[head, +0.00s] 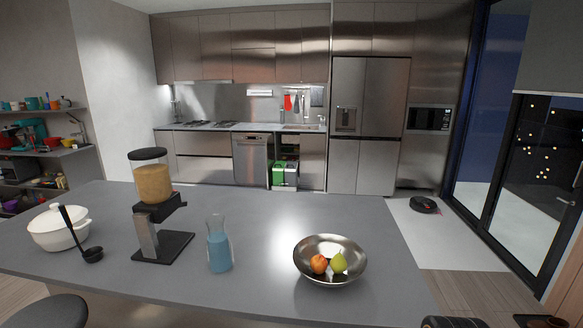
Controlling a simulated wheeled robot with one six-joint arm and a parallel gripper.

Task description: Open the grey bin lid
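The grey bin (292,174) stands in the open lower cabinet under the sink, at the far side of the kitchen. It is right of a green bin (278,177) and close beside it. The grey bin is small in the head view, and I cannot tell the state of its lid. My gripper is not in view.
A large grey island counter (265,285) lies between me and the cabinets. It holds a white pot (58,232), a dispenser (152,185), a blue carafe (219,248) and a fruit bowl (330,275). A robot vacuum (424,205) sits on the floor at right.

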